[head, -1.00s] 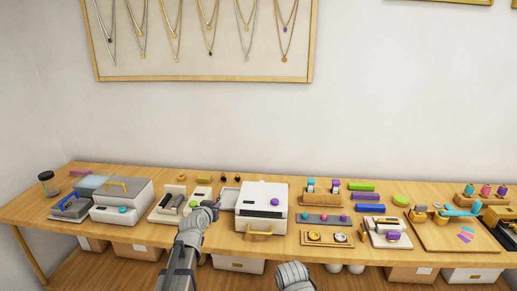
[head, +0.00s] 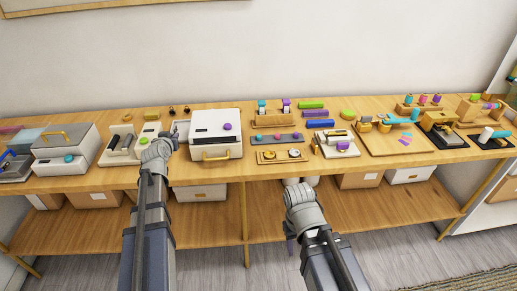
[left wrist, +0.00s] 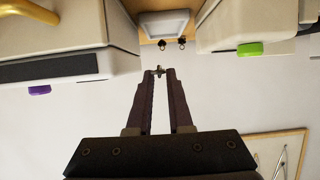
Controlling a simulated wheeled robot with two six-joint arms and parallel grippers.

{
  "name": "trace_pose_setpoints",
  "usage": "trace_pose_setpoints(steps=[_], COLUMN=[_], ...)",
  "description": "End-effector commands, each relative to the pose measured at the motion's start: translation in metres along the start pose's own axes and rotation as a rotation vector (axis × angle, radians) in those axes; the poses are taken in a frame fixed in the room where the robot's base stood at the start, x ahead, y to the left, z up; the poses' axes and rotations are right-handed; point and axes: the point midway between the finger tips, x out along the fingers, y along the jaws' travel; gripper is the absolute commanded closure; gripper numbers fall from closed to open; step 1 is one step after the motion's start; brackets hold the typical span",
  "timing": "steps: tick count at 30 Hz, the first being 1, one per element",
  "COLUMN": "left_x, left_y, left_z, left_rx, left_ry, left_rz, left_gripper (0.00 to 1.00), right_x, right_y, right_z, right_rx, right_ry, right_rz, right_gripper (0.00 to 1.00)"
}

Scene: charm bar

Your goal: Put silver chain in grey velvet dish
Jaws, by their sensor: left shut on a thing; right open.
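My left gripper (head: 174,134) is in the gap between two white devices, close to a shallow grey dish (head: 181,126), apparently the grey velvet dish. In the left wrist view its fingers (left wrist: 159,75) are nearly together on a small silvery piece (left wrist: 159,71), apparently the silver chain. The piece is too small to make out links. The dish (left wrist: 165,24) appears beyond the fingertips there, with a light rim and no clear contents. My right gripper (head: 290,238) is open and empty, low in front of the counter.
A white device with a purple knob (head: 228,126) stands right of the dish. A device with a green knob (head: 144,140) stands left of it. Two small dark pieces (head: 179,110) lie behind the dish. The wooden counter (head: 225,176) is crowded with trays and tools further right.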

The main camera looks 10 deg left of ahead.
Motion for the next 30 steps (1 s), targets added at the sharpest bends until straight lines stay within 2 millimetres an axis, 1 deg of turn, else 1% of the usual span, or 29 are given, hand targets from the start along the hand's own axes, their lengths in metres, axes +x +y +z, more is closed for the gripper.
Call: trace_pose_setpoints(steps=[1, 3, 11, 14, 24, 27, 30], left_x=[-0.001, -0.001, 0.0, 0.004, 0.022, 0.024, 0.024], left_y=[-0.004, -0.006, -0.006, -0.005, -0.005, -0.005, -0.005], left_z=[0.001, 0.001, 0.004, 0.011, 0.057, 0.061, 0.059], left_rx=[-0.002, -0.003, -0.002, -0.002, -0.002, -0.002, -0.002], left_ry=[0.0, 0.0, 0.0, 0.0, 0.0, 0.0, 0.0], left_rz=[-0.005, -0.008, -0.007, -0.007, -0.007, -0.007, -0.007], left_gripper=[1.0, 1.0, 1.0, 1.0, 1.0, 1.0, 1.0], right_x=[0.001, 0.001, 0.004, 0.012, 0.061, 0.065, 0.064], right_y=[0.0, 0.0, -0.001, -0.001, -0.006, -0.006, -0.006], right_z=[0.0, 0.0, 0.0, -0.001, -0.004, -0.004, -0.004], right_rx=[0.0, 0.0, 0.0, 0.0, -0.001, -0.001, -0.001], right_ry=[0.0, 0.0, 0.0, 0.0, 0.0, 0.0, 0.0], right_rz=[0.0, 0.0, 0.0, 0.0, 0.0, 0.0, 0.0], right_gripper=[0.5, 0.5, 0.5, 0.5, 0.5, 0.5, 0.5])
